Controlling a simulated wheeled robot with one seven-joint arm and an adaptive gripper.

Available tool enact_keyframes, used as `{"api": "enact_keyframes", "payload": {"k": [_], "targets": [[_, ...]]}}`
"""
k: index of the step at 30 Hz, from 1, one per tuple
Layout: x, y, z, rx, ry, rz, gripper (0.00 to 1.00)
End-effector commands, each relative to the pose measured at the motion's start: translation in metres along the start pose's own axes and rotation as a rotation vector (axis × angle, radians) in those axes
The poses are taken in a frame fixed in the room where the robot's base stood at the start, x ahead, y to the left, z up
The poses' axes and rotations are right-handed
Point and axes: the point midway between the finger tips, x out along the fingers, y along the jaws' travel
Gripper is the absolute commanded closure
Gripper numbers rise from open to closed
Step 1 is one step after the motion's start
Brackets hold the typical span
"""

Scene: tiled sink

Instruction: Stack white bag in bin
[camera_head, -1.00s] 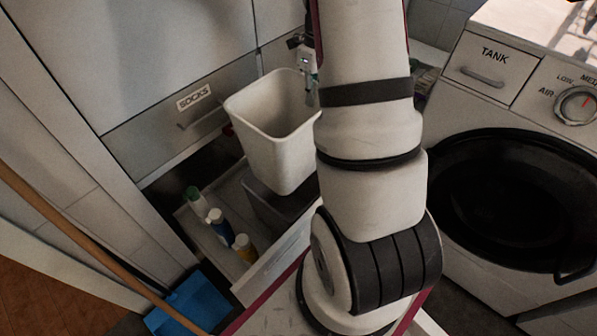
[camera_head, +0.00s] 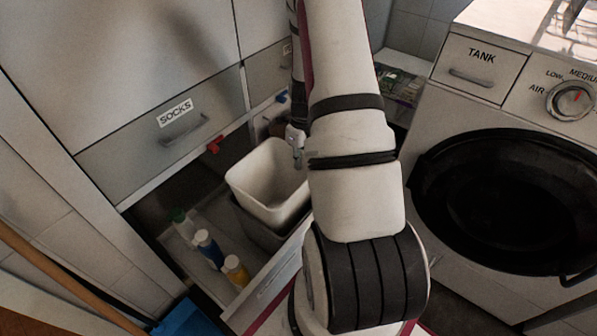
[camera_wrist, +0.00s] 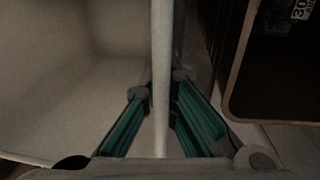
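The white bag (camera_head: 262,190) looks like a stiff, open-topped white container. In the head view it sits low inside the dark grey bin (camera_head: 255,232) in the pulled-out drawer, its upper part standing above the bin's rim. My arm hides its right side. My gripper (camera_head: 297,150) is at the bag's far right rim. In the wrist view, my gripper (camera_wrist: 160,88) has its green-padded fingers on both sides of the white rim, close against it. The bag's pale inside fills the left of that view. How deep the bag sits is hidden.
Several bottles (camera_head: 208,248) stand in the drawer left of the bin. A socks drawer (camera_head: 178,130) is above, with a red clip near its edge. The washing machine (camera_head: 500,190) is at right. A broom handle (camera_head: 60,275) and blue dustpan (camera_head: 185,318) are at lower left.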

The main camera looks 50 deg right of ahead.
Motion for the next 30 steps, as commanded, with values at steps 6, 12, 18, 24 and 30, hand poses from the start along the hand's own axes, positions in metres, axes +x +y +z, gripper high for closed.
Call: {"api": "enact_keyframes", "payload": {"k": [6, 12, 18, 24, 30], "targets": [[0.028, -0.002, 0.000, 0.000, 0.002, 0.004, 1.00], [0.041, -0.004, 0.000, -0.001, 0.000, 0.001, 1.00], [0.041, -0.004, 0.000, -0.001, 0.001, 0.001, 1.00], [0.047, -0.004, 0.000, 0.001, 0.001, 0.002, 1.00], [0.054, -0.004, -0.001, -0.001, 0.003, 0.003, 1.00]]}}
